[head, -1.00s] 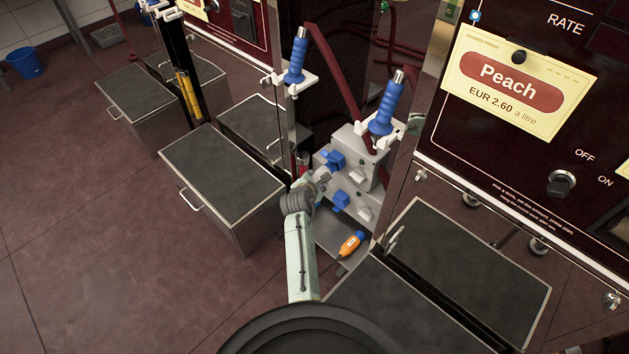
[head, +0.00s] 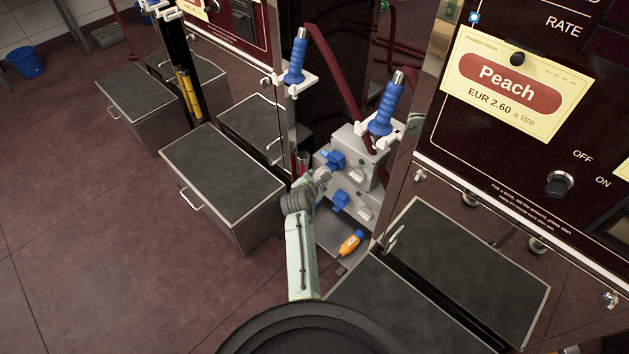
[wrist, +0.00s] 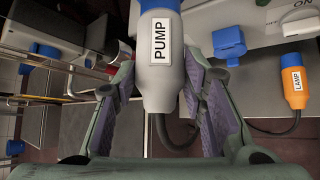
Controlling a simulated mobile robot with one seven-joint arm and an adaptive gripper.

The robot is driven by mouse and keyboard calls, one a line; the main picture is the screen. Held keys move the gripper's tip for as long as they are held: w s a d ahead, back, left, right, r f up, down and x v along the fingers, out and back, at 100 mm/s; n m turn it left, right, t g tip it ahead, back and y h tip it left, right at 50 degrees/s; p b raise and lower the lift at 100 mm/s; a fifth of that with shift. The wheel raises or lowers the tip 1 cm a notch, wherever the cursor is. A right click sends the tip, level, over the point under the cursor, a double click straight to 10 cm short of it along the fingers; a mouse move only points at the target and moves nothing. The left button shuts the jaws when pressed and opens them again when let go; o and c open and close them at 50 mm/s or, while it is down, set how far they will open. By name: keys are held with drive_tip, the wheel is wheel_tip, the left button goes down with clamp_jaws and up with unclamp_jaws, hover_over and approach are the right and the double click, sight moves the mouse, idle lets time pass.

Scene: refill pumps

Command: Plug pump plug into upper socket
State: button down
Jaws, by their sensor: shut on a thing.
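The pump plug (wrist: 161,92) is a grey plug with a blue front end and a white PUMP label. My gripper (wrist: 162,68) is shut on it, with the purple pads at its two sides. A dark cable hangs from its rear. In the head view my gripper (head: 321,179) is at the grey socket box (head: 368,177), just below the upper socket (head: 333,160), which is blue. Whether the plug touches or enters that socket is hidden. The blue lower socket (head: 341,200) also shows in the wrist view (wrist: 229,45), to the right of the plug.
An orange plug labelled LAMP (head: 350,243) is below the lower socket, with a dark cable. Blue-handled nozzles (head: 386,107) stand above the box. A dark-topped crate (head: 222,180) is left of my arm, and another (head: 475,262) is at the right.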

sight(321, 174)
drive_tip(key=shift+w+d, duration=1.1)
idle(0.4)
drive_tip(key=c, duration=0.9)
unclamp_jaws()
drive_tip(key=v, duration=1.2)
